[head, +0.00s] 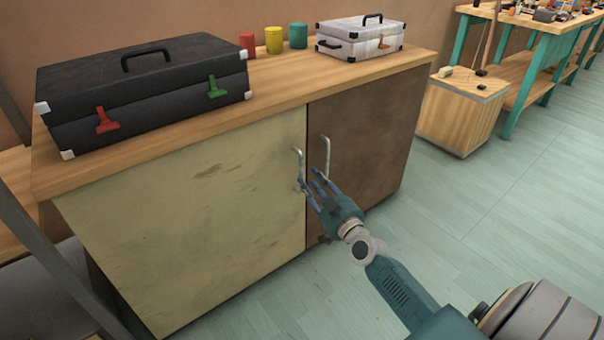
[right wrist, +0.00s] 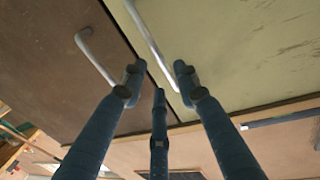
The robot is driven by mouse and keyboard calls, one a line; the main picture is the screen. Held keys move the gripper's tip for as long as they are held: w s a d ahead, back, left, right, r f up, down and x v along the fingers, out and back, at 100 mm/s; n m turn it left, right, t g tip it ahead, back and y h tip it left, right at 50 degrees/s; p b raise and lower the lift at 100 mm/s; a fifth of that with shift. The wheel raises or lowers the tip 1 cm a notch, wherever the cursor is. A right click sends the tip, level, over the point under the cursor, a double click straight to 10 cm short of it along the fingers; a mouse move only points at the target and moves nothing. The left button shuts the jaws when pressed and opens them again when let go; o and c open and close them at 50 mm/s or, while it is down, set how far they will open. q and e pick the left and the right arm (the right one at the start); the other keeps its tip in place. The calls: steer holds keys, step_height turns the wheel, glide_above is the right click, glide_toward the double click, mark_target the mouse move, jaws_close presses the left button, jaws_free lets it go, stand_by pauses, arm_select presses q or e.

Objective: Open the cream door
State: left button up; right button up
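The cream door (head: 200,215) is the left door of a wooden cabinet and looks shut, level with the brown door beside it. Its metal bar handle (head: 299,166) stands upright near its right edge. My right gripper (head: 314,184) is at the handle's lower end, with its blue fingers spread and pointing to the doors. In the right wrist view the cream door's handle (right wrist: 148,38) runs down between the open fingertips (right wrist: 158,80). I cannot tell whether a finger touches it. My left gripper is not in view.
The brown door (head: 362,140) has its own handle (head: 326,157) close by on the right. On the cabinet top (head: 285,75) are a black case (head: 140,85), several coloured cups and a white case (head: 360,38). A wooden box (head: 460,112) stands right. Floor in front is clear.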

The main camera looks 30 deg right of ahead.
steer(key=w, duration=0.2)
steer(key=w+b, duration=0.1)
steer(key=w, duration=0.3)
steer(key=shift+w+d+f, duration=0.1)
steer(key=shift+w+d, duration=0.15)
steer(key=shift+d, duration=0.1)
steer(key=shift+c, duration=0.3)
jaws_close()
